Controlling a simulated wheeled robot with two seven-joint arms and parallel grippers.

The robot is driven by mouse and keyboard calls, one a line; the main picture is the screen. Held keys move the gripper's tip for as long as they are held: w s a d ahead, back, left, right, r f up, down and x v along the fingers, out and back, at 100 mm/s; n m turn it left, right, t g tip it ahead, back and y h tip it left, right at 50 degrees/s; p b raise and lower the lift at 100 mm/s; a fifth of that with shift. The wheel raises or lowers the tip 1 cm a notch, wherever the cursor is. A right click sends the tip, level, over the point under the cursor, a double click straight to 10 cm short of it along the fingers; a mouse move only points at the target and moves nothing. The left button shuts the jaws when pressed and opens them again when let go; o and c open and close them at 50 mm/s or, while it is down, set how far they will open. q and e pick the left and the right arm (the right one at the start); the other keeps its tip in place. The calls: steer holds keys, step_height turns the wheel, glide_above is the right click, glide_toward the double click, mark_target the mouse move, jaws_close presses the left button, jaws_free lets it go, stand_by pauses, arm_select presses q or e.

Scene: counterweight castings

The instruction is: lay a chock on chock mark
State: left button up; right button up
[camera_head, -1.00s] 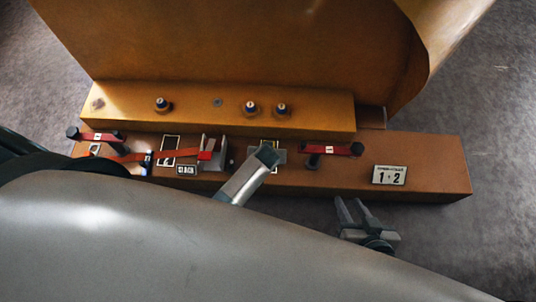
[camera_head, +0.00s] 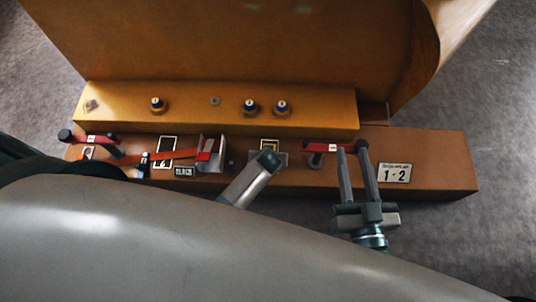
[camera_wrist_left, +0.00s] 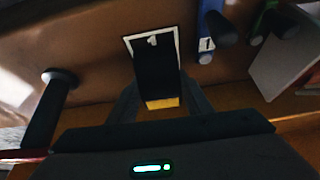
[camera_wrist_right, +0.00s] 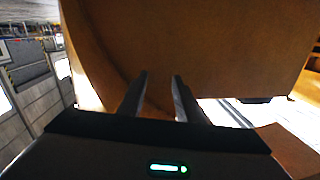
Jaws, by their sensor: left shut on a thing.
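My left gripper (camera_head: 268,160) points down over the low orange-brown base and is shut on a dark chock with a yellow end. In the left wrist view the chock (camera_wrist_left: 155,85) is between the fingers, over a white-outlined chock mark (camera_wrist_left: 150,40) bearing a 1. Whether the chock touches the surface I cannot tell. In the head view the gripper hides most of the chock and mark. My right gripper (camera_head: 351,150) is open and empty, its fingertips by the right red clamp. Another white-outlined mark (camera_head: 165,151) lies farther left on the base.
Red clamps with black knobs stand at the left (camera_head: 95,139) and right (camera_head: 326,148) of the base (camera_head: 440,165). A grey bracket (camera_head: 212,153) stands between. A ledge (camera_head: 200,115) with several knobs runs behind, below a large orange casting (camera_head: 240,50). A 1-2 plate (camera_head: 391,173) is at right.

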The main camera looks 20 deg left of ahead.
arm_select(q)
steer(key=shift+f, duration=0.2)
arm_select(e)
steer(key=shift+a+r+t, duration=0.15)
steer(key=shift+r+t, duration=0.15)
steer(key=shift+r, duration=0.2)
steer(key=shift+a+r+t, duration=0.15)
steer(key=shift+r+t, duration=0.15)
steer(key=shift+r, duration=0.2)
arm_select(q)
steer(key=shift+f, duration=0.1)
arm_select(e)
steer(key=shift+r, duration=0.1)
arm_select(q)
steer(key=o, duration=1.3)
steer(key=shift+c, duration=0.2)
arm_select(e)
steer(key=shift+s+r, duration=0.1)
steer(key=shift+r, duration=0.05)
